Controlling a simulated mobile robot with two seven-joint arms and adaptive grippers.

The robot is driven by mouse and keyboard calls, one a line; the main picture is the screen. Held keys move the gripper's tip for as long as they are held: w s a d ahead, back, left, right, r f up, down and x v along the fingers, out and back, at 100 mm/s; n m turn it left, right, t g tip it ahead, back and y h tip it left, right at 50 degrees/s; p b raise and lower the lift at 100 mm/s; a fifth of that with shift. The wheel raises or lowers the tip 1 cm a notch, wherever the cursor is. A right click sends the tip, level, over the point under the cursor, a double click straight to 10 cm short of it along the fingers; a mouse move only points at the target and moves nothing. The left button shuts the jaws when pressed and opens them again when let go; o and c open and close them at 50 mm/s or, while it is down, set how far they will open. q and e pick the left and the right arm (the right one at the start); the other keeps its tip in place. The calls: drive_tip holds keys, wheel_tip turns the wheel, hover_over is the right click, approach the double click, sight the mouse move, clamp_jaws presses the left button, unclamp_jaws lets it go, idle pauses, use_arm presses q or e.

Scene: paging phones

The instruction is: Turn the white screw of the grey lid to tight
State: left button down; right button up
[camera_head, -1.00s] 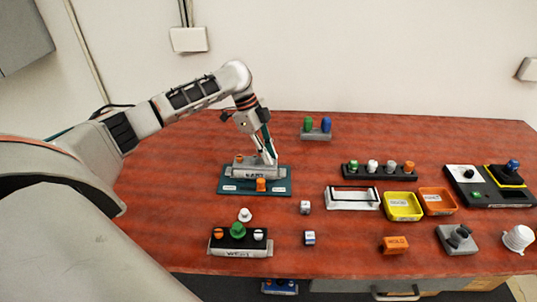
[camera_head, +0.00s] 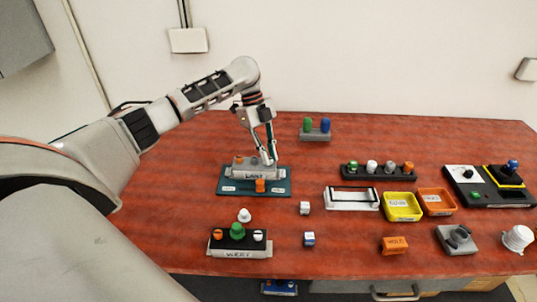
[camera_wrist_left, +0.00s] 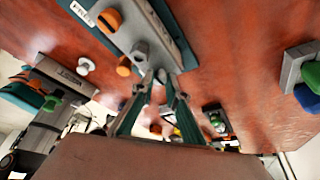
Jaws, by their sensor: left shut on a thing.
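The grey lid (camera_head: 253,173) with a partly legible label sits on a teal base (camera_head: 280,187) at the left of the table. It carries an orange screw (camera_head: 238,160) at its left and a grey knob (camera_head: 254,161) in its middle. My left gripper (camera_head: 268,161) points down at the lid's right end. In the left wrist view its fingertips (camera_wrist_left: 161,76) close around the small white screw (camera_wrist_left: 161,74), which they mostly hide. How far the screw is turned cannot be told. The right gripper is not in view.
A second box with a dark top (camera_head: 220,245) and a loose white knob (camera_head: 244,215) are nearer the front. Yellow (camera_head: 402,214) and orange (camera_head: 437,211) trays stand to the right.

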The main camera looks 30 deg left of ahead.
use_arm(q)
drive_tip(key=c, duration=2)
unclamp_jaws()
drive_tip(key=v, duration=1.2)
